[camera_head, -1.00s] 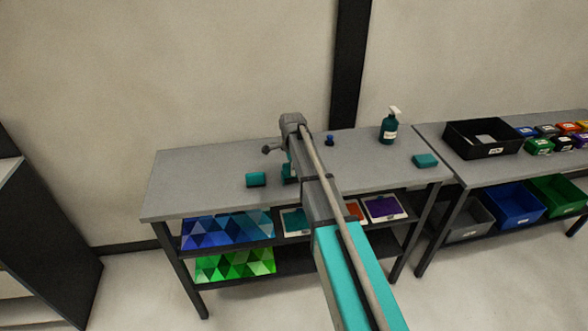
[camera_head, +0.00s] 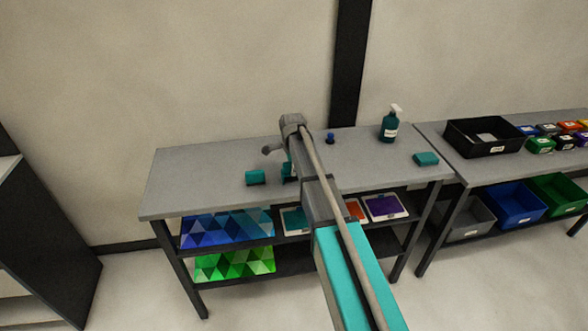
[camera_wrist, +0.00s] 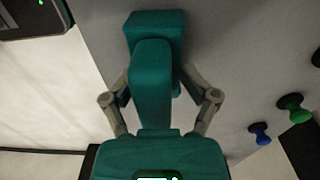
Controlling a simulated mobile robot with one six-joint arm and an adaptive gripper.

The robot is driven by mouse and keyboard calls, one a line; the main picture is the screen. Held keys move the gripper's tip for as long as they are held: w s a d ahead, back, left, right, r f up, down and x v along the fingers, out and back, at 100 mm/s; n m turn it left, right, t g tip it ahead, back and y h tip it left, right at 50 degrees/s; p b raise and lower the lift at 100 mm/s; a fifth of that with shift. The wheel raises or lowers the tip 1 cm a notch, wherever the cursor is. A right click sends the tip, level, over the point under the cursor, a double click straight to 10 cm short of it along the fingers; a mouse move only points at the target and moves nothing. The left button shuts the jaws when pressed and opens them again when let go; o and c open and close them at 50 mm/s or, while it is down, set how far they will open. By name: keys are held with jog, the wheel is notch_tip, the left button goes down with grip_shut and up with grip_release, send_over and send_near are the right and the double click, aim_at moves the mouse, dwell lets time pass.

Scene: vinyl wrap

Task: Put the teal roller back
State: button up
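The teal roller (camera_wrist: 150,85) is a teal block with a paler rounded part, seen in the middle of the wrist view. My gripper (camera_wrist: 158,80) has a finger on either side of it, both bent inward against it. The fingertips are partly hidden behind the roller. In the head view my gripper (camera_head: 275,173) is low over the left half of the table, and a teal block (camera_head: 255,177) shows just left of it. I cannot tell whether the roller touches the table.
The grey table (camera_head: 190,185) is clear at its left end. A teal pump bottle (camera_head: 390,125), a teal block (camera_head: 425,159) and a blue knob (camera_head: 330,138) stand to the right. A black bin (camera_head: 483,138) is on the neighbouring table. Coloured sheets (camera_head: 228,228) lie on the shelves below.

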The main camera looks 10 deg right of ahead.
jog(key=shift+r, duration=0.3)
notch_tip(320, 180, up, 13)
jog(key=p, duration=1.3)
jog(key=shift+s+f, duration=0.1)
jog(key=shift+s, duration=0.05)
dwell(0.7)
jog(key=s+n, duration=1.8)
jog(key=s, duration=1.1)
jog(key=shift+d, duration=0.4)
